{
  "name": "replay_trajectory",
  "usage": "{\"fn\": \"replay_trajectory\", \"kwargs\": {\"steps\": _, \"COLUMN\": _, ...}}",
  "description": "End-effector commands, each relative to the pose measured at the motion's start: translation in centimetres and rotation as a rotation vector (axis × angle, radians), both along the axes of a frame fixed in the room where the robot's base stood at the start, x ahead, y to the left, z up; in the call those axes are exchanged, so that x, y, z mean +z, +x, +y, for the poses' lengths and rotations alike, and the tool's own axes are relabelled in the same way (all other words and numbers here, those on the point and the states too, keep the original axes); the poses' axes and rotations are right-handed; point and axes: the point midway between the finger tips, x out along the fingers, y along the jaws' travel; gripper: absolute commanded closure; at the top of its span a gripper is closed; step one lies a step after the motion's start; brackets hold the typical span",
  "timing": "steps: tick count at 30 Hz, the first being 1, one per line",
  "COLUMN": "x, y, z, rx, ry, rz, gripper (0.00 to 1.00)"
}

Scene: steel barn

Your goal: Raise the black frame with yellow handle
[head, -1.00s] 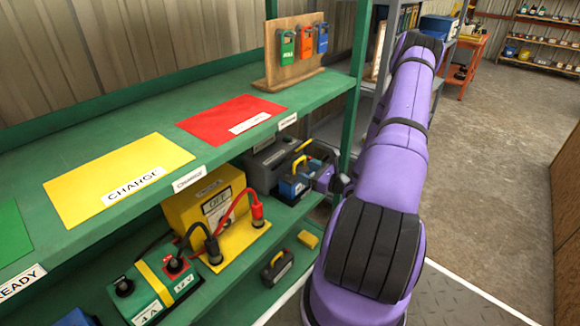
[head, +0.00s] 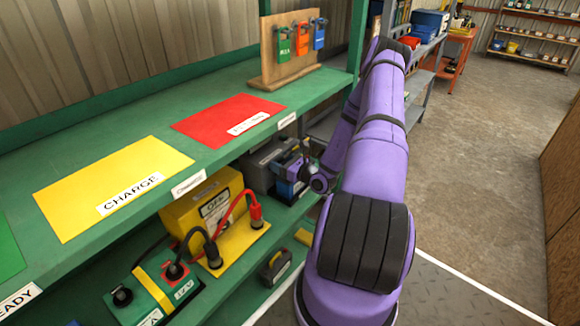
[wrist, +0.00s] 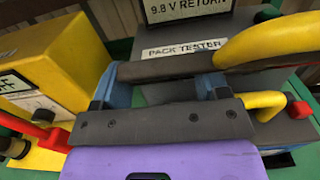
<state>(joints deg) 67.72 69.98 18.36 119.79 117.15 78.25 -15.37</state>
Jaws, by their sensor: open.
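The black frame with its yellow handle (wrist: 270,38) is close up in the wrist view, with a dark bar running across in front of a grey box. In the head view my arm hides most of it; a blue part (head: 284,188) shows below my gripper. My gripper (wrist: 160,88) is open, its two blue-grey fingers on either side of part of the dark bar. I cannot tell whether they touch it. In the head view my gripper (head: 300,168) is under the upper shelf, at the right end of the lower shelf.
A grey pack tester (wrist: 185,45) stands directly behind. A yellow box (head: 205,205) with red and black cables is to the left. A small dark case (head: 275,267) sits nearer me. The green upper shelf (head: 150,120) overhangs; the floor on the right is clear.

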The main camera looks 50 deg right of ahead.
Motion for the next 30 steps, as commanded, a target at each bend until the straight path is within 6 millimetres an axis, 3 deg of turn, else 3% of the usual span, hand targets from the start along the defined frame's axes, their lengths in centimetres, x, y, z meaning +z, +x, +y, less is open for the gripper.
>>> {"fn": "replay_trajectory", "kwargs": {"steps": 5, "x": 0.01, "y": 1.02, "z": 0.04, "rx": -0.001, "ry": 0.000, "rz": 0.000, "gripper": 0.32}}
{"fn": "replay_trajectory", "kwargs": {"steps": 14, "x": 0.02, "y": 1.16, "z": 0.06, "rx": -0.001, "ry": 0.000, "rz": 0.000, "gripper": 0.32}}
{"fn": "replay_trajectory", "kwargs": {"steps": 21, "x": 0.03, "y": 1.14, "z": 0.06, "rx": -0.001, "ry": 0.000, "rz": 0.000, "gripper": 0.87}}
{"fn": "replay_trajectory", "kwargs": {"steps": 22, "x": 0.03, "y": 1.14, "z": 0.06, "rx": -0.001, "ry": 0.000, "rz": 0.000, "gripper": 0.87}}
{"fn": "replay_trajectory", "kwargs": {"steps": 23, "x": 0.03, "y": 1.14, "z": 0.06, "rx": -0.001, "ry": 0.000, "rz": 0.000, "gripper": 0.67}}
{"fn": "replay_trajectory", "kwargs": {"steps": 30, "x": 0.22, "y": 1.38, "z": 0.08, "rx": 0.000, "ry": -0.001, "rz": 0.000, "gripper": 0.68}}
